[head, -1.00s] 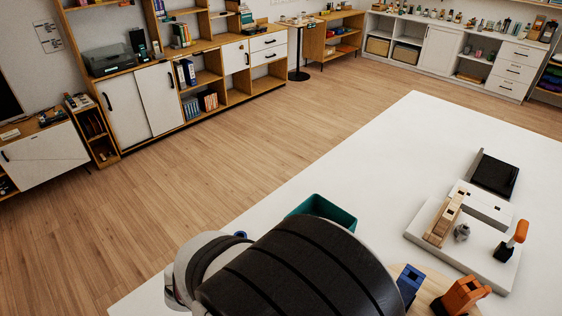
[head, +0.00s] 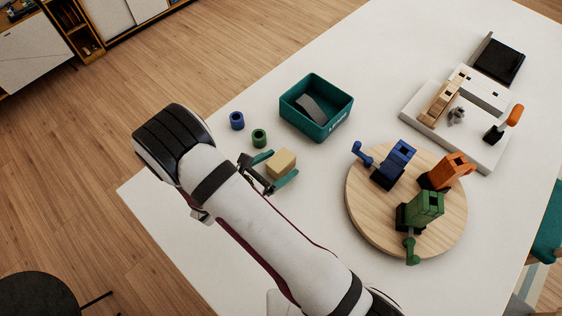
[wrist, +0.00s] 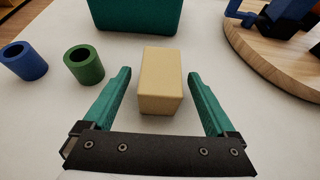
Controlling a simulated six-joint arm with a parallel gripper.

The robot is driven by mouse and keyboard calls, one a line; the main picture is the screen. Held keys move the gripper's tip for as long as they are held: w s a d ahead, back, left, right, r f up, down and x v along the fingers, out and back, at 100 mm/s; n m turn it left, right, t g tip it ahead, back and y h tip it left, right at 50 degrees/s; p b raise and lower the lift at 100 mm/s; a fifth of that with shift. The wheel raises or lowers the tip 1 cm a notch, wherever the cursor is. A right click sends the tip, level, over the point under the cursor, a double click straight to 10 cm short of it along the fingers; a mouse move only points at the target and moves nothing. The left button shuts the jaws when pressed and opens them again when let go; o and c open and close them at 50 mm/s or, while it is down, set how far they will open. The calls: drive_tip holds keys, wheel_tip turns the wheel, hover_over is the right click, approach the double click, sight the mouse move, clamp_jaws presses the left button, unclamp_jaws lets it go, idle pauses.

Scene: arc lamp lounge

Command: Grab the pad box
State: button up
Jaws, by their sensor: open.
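The pad box is most likely the plain tan box (head: 282,162) standing on the white table. It also shows in the wrist view (wrist: 161,82), upright in the middle. My gripper (wrist: 159,73) is open, with one green finger on each side of the tan box. There is a visible gap between the box and each finger, and the fingers reach along part of its length. In the head view my gripper (head: 284,164) is low over the table around the box.
A teal bin (head: 300,118) holding a dark grey piece stands just beyond the box. A round wooden board (head: 365,218) with blue, orange and green devices is to the right. A white fixture (head: 478,150) stands farther right.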

drive_tip(key=shift+w+d+f, duration=0.3)
drive_tip(key=shift+w+d, duration=0.15)
clamp_jaws()
drive_tip(key=shift+r, duration=0.2)
